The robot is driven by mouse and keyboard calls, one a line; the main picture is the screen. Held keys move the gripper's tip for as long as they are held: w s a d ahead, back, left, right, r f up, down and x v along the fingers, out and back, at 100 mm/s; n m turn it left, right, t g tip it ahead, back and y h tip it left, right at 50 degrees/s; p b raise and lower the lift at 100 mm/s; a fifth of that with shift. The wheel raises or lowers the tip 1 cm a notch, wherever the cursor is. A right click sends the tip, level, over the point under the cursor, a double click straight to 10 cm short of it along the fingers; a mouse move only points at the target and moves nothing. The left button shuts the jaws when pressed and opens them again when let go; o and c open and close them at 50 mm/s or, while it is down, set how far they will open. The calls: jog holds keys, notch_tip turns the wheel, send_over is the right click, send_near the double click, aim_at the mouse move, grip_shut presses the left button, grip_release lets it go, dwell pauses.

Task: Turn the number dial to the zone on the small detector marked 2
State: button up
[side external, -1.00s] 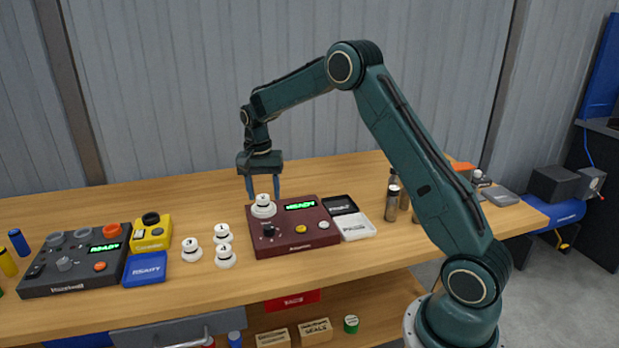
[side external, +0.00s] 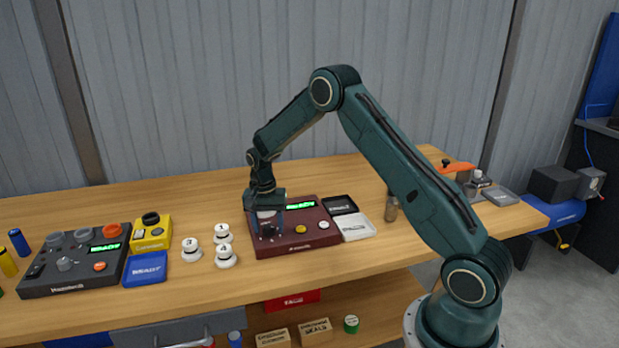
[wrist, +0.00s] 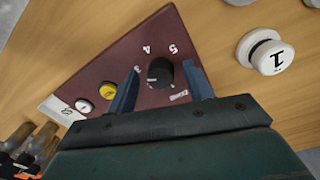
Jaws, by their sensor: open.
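The black number dial (wrist: 160,73) sits on the maroon panel (wrist: 148,35), with printed 4 and 5 beside it. A light mark shows on the dial, but I cannot tell which number it points to. My gripper (wrist: 160,68) is open, one finger on each side of the dial, with no clear contact. In the side view my gripper (side external: 268,231) is low over the left part of the panel (side external: 310,240) and partly covers the dial. White round detectors (side external: 192,250) stand left of the panel, their numbers unclear there. One detector (wrist: 265,52) reads 1 in the wrist view.
The panel also has a green lit display (side external: 300,206), a yellow button (side external: 300,230) and a white button (side external: 323,225). A white tray (side external: 358,228) lies to its right. A dark control box (side external: 75,285) and yellow box (side external: 151,236) stand at left. The back of the bench is clear.

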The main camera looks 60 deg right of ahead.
jog(key=c, duration=1)
jog(key=shift+o, duration=0.2)
jog(key=shift+n, duration=0.5)
jog(key=n, duration=0.5)
jog(key=shift+n, duration=0.3)
jog(key=n, duration=0.5)
jog(key=shift+s+r+t, duration=0.1)
jog(key=shift+t, duration=0.2)
jog(key=o, duration=1)
jog(key=shift+c, duration=0.2)
